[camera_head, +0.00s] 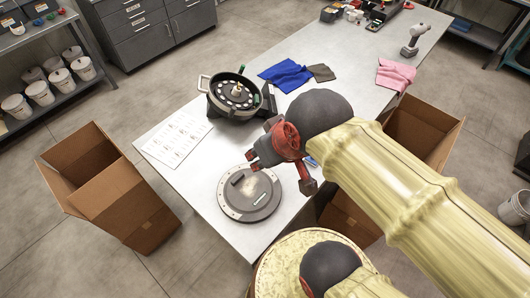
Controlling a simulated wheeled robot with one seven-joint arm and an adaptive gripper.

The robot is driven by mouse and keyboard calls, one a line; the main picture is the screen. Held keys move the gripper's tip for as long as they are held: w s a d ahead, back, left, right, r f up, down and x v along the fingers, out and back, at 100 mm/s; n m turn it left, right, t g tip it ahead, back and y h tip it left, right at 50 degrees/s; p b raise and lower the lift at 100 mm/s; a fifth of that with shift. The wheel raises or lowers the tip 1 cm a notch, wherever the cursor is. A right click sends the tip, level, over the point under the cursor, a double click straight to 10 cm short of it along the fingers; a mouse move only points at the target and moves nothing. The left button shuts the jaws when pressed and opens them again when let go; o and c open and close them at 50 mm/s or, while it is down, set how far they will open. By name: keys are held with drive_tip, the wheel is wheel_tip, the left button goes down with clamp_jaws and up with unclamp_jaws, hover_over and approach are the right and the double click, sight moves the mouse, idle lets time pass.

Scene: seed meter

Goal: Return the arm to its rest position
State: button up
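My arm, in a yellow sleeve with a dark wrist, reaches in from the lower right of the head view. My gripper (280,174) hangs over the near part of the white table (185,195). Its two dark red fingers look spread apart, with nothing seen between them. A round grey disc (262,206) with a small pale-green piece on it lies on the table just below and left of the gripper. The seed meter housing (222,107), round and black with a ring of white dots, stands behind the gripper, apart from it.
A printed sheet (177,138) lies at the table's left edge. Blue cloth (286,75), pink cloth (396,76) and a drill (413,42) lie farther back. Open cardboard boxes stand left (138,212) and right (437,122) of the table. White buckets (40,93) fill a left shelf.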

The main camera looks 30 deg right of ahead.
drive_tip(key=shift+w, duration=0.1)
wheel_tip(320, 180, down, 14)
drive_tip(key=b, duration=1.4)
drive_tip(key=shift+r, duration=0.1)
drive_tip(key=shift+a, duration=0.15)
